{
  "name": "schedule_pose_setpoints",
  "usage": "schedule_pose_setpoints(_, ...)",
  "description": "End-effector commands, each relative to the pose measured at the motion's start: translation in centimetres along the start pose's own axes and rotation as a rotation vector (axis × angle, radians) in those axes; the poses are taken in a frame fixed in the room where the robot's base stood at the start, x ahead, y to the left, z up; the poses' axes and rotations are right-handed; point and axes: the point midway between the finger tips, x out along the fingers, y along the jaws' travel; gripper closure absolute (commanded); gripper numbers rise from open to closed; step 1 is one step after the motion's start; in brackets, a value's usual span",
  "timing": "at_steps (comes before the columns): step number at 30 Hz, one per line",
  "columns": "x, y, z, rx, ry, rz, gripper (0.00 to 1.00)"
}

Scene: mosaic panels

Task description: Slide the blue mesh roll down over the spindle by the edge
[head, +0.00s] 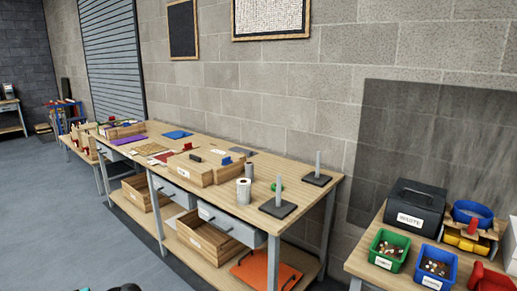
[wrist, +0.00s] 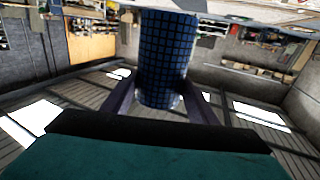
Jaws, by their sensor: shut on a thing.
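In the wrist view the blue mesh roll (wrist: 165,60), dark blue with a black grid, is between the two fingers of my gripper (wrist: 162,98). The gripper is shut on it. In the head view two grey spindles stand upright on dark square bases on the wooden bench. One spindle (head: 279,192) is near the front edge, the other spindle (head: 318,165) is near the back right corner. Both are bare.
A white roll (head: 243,192) stands on the bench (head: 262,178) left of the front spindle. Wooden boxes (head: 190,170) stand further left.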

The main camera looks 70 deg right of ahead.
Motion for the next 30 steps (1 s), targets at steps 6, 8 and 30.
schedule_pose_setpoints(6, 0.4, -0.1, -0.1, 0.000, 0.002, -0.002, 0.78)
schedule_pose_setpoints(8, 0.3, 0.2, -0.2, 0.000, 0.002, 0.007, 0.78)
schedule_pose_setpoints(30, -13.9, 18.6, -5.4, -0.001, 0.003, 0.527, 0.78)
